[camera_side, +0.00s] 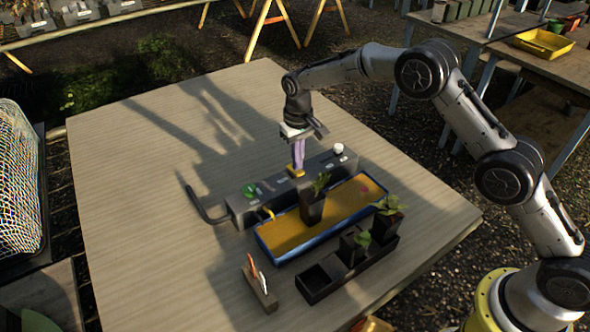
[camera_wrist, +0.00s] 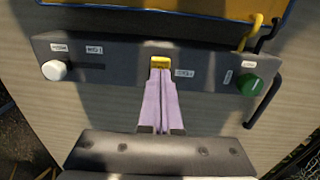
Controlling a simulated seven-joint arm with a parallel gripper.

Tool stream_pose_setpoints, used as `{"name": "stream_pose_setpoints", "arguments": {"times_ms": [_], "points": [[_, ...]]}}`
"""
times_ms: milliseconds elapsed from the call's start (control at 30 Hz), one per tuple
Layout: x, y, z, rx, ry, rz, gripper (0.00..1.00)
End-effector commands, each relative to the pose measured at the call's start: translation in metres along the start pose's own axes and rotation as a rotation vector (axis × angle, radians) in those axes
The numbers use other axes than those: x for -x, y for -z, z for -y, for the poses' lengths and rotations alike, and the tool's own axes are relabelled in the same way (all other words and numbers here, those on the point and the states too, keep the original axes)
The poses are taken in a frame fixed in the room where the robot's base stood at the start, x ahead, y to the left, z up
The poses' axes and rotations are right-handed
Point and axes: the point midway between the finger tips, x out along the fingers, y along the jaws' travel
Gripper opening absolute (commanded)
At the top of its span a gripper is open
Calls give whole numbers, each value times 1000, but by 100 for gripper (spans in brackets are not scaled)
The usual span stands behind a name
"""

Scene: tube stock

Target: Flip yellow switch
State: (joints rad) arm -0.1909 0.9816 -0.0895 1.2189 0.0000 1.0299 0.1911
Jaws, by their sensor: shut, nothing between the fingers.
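The yellow switch (camera_wrist: 160,62) sits in the middle of the dark grey control box (camera_wrist: 115,62), between a white knob and a green knob. In the side view the yellow switch (camera_side: 296,172) shows on top of the control box (camera_side: 238,208), right under my fingertips. My gripper (camera_side: 298,165) points down with its purple fingers shut and nothing between them. In the wrist view my gripper (camera_wrist: 161,72) has its fingertips at the near edge of the yellow switch. I cannot tell whether they touch it.
A white knob (camera_wrist: 55,70) and a green knob (camera_wrist: 250,85) flank the switch. A blue-rimmed yellow tray (camera_side: 262,247) with a potted plant (camera_side: 312,205) lies close beside the box. A black planter (camera_side: 316,287) stands in front. The left of the wooden table (camera_side: 140,190) is clear.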

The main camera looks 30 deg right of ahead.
Motion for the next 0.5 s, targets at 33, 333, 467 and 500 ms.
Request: {"name": "stream_pose_setpoints", "arguments": {"times_ms": [33, 333, 467, 500], "points": [[-1, 0, 0, 0, 0, 1, 0], [-5, 0, 0, 0, 0, 1, 0], [-7, 0, 0, 0, 0, 1, 0], [-8, 0, 0, 0, 0, 1, 0]]}}
